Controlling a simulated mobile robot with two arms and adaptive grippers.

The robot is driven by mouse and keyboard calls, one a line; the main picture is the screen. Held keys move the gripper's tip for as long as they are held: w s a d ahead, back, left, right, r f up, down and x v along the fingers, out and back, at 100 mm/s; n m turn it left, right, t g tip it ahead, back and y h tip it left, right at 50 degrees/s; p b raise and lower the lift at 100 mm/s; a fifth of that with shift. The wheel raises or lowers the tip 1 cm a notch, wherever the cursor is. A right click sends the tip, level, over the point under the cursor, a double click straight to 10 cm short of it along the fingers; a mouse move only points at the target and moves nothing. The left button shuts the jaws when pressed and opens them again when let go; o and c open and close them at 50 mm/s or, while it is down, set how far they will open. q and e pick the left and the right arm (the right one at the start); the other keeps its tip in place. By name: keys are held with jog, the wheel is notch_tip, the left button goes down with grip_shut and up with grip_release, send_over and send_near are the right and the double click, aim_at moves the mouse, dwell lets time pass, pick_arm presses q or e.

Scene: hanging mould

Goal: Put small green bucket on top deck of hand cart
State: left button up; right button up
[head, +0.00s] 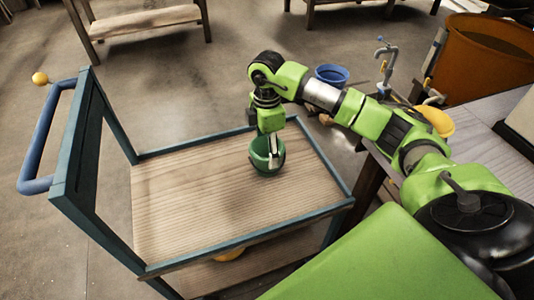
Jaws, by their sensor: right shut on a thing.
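The small green bucket (267,160) is at the far right part of the hand cart's top deck (185,205). My right gripper (273,155) points down at the bucket and is shut on it, with the fingers at the bucket's wall. The bucket looks upright, over the wooden boards; I cannot tell whether its base touches them. The cart has a blue frame and a blue push handle (42,140) on the left. My left gripper is not in view.
The rest of the top deck is bare, with a low blue rim around it. A yellow object (228,254) is on the lower deck. A table (480,115) with a large orange tub (485,55) nearby is at the right.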

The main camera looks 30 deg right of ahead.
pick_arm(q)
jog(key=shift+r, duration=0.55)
pick_arm(e)
jog(key=shift+f, duration=0.75)
jog(key=shift+f, duration=0.15)
jog(key=o, duration=1.1)
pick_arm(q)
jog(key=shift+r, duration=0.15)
pick_arm(e)
jog(key=shift+o, duration=0.2)
jog(key=shift+r, duration=0.2)
pick_arm(q)
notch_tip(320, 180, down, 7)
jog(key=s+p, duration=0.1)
jog(key=p, duration=0.1)
pick_arm(e)
notch_tip(320, 180, up, 12)
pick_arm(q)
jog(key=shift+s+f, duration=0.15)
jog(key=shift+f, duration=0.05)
pick_arm(e)
jog(key=shift+f, duration=0.1)
